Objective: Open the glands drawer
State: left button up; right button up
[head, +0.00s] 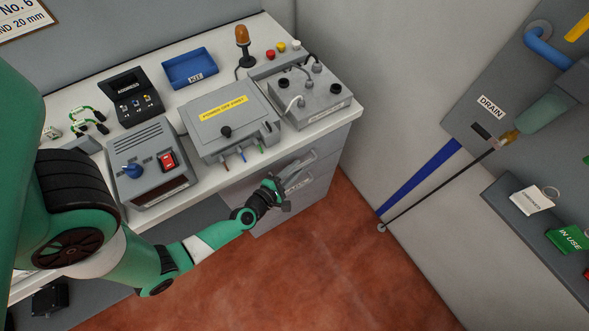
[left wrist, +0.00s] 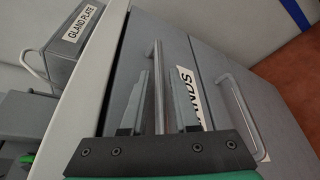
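The glands drawer (left wrist: 135,50) is the grey upper drawer under the bench's right end. It looks shut. Its bar handle (left wrist: 158,80) stands upright in the left wrist view, and the white label (left wrist: 186,78) beside it is partly hidden by a finger. My left gripper (head: 283,190) is at the drawer fronts in the head view. In the left wrist view its two fingers (left wrist: 158,100) are apart, one on each side of the handle, with gaps showing on both sides. My right gripper is not in view.
A lower drawer with its own handle (left wrist: 240,115) is just below. On the bench (head: 335,122) above stand a yellow-labelled grey box (head: 215,130), a gland plate box (head: 315,105) and a grey unit with a red switch (head: 150,160). The red floor (head: 330,260) in front is clear.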

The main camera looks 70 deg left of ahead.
pick_arm(q)
grip_shut()
dwell(1.1)
